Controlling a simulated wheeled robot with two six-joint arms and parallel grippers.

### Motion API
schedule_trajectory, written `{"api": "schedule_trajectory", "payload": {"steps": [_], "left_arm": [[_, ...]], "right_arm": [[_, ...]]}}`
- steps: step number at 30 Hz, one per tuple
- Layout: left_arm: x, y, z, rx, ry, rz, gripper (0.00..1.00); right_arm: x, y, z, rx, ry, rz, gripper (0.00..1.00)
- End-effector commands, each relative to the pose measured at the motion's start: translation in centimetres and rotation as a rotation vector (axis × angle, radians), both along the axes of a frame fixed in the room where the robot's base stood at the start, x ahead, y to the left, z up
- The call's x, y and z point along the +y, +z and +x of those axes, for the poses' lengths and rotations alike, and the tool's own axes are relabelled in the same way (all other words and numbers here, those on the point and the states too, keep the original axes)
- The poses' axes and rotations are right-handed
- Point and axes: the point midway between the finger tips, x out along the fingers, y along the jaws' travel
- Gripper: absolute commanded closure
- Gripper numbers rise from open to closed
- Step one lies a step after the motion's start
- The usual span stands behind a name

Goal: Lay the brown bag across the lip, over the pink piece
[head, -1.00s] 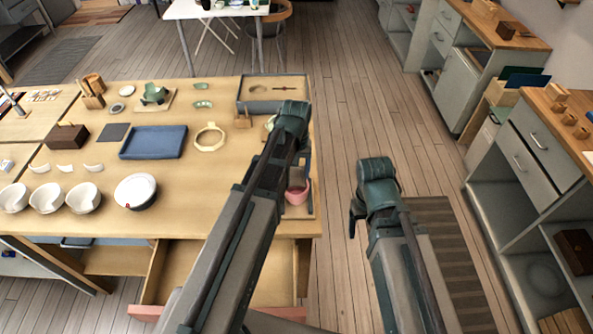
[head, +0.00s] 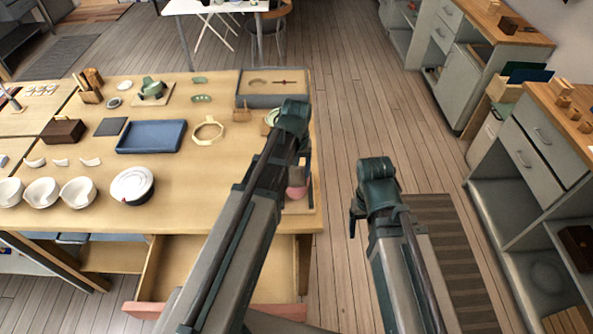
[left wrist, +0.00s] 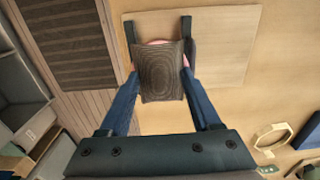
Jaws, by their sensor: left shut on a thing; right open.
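The brown bag (left wrist: 162,74), ribbed and squarish, is between the fingers of my left gripper (left wrist: 158,28) in the left wrist view. My left gripper is shut on it. The pink piece (left wrist: 156,42) shows only as a thin edge behind the bag, which hides most of it and its lip. In the head view the pink piece (head: 296,192) stands on the board at the table's right edge, partly hidden by my left arm. Whether the bag touches the lip cannot be told. My right gripper (head: 358,212) is empty, off the table's right side.
The pale board (left wrist: 225,50) lies under the pink piece. A grey tray (head: 272,99), a yellowish ring (head: 207,131), a blue tray (head: 151,137) and white bowls (head: 77,192) share the table. A drawer (head: 215,308) stands open at the front.

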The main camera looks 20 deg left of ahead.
Motion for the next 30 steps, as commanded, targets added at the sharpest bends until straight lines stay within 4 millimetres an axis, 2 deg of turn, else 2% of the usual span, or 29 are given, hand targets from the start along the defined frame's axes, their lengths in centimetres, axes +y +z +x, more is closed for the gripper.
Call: {"api": "schedule_trajectory", "payload": {"steps": [25, 26, 30], "left_arm": [[0.00, -0.75, -0.01, 0.000, 0.000, 0.000, 1.00], [0.00, -0.75, 0.00, 0.000, 0.000, 0.000, 0.32], [0.00, -0.75, 0.00, 0.000, 0.000, 0.000, 0.07]], "right_arm": [[0.00, -0.75, 0.00, 0.000, 0.000, 0.000, 0.25], [0.00, -0.75, 0.00, 0.000, 0.000, 0.000, 0.25], [0.00, -0.75, 0.00, 0.000, 0.000, 0.000, 0.25]]}}
